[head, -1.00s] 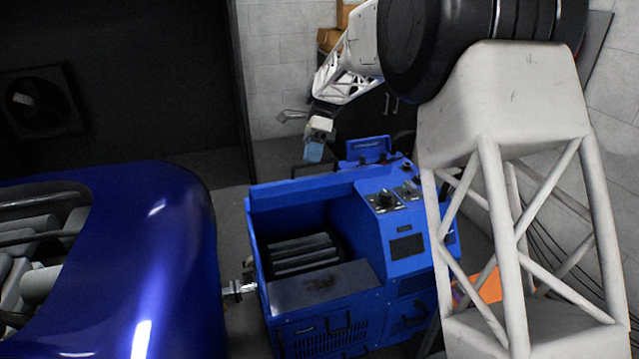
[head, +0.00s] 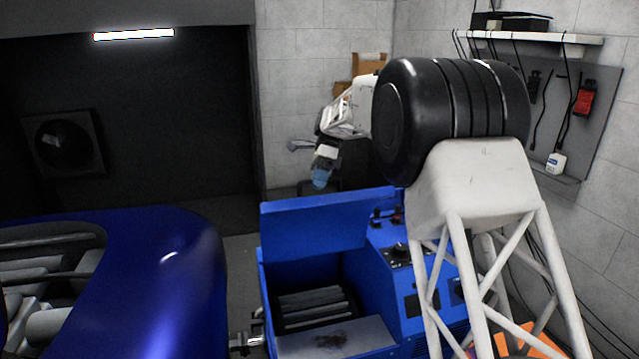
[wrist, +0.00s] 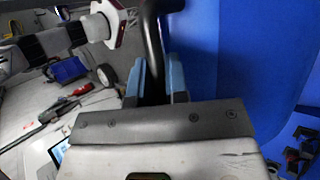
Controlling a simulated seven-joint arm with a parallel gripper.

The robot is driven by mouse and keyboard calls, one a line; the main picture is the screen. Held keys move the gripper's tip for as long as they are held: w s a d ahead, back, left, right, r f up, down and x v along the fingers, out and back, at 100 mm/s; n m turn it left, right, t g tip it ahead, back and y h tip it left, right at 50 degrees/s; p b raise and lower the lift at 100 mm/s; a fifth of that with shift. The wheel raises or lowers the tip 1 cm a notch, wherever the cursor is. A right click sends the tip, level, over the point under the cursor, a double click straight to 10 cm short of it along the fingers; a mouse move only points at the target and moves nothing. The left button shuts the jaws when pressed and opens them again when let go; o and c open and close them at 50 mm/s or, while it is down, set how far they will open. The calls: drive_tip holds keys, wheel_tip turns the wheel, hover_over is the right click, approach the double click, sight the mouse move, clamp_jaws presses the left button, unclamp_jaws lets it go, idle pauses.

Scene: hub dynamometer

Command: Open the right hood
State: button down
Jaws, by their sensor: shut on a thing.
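The blue dynamometer cabinet (head: 385,290) stands beside the blue car body, with its front compartment exposed. A broad blue hood panel (head: 320,228) stands raised behind that compartment, and its far side is hidden. My gripper (head: 321,178) is just behind and above the panel's upper edge in the head view. In the wrist view its light-blue fingers (wrist: 157,84) are shut on a black handle bar (wrist: 153,50). The hood's blue surface (wrist: 240,60) fills the right of that view. The head view does not show the grasp clearly.
The blue car body (head: 150,270) fills the lower left. Grey block walls (head: 315,75) stand behind, and a tool board (head: 590,120) hangs at right. The wrist view shows a light surface with a red-handled tool (wrist: 75,92) and a blue box (wrist: 68,70) at left.

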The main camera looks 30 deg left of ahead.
drive_tip(key=shift+f, duration=0.7)
drive_tip(key=c, duration=1.4)
unclamp_jaws()
drive_tip(key=shift+o, duration=1.4)
drive_tip(key=shift+r, duration=0.5)
drive_tip(key=shift+w+r, duration=0.1)
drive_tip(key=shift+w, duration=0.05)
drive_tip(key=d+v, duration=0.1)
drive_tip(key=v, duration=0.6)
drive_tip(key=shift+w+a+r, duration=0.2)
drive_tip(key=shift+a+r, duration=0.1)
drive_tip(key=shift+a, duration=0.25)
drive_tip(key=shift+s+f, duration=0.1)
drive_tip(key=shift+f, duration=0.2)
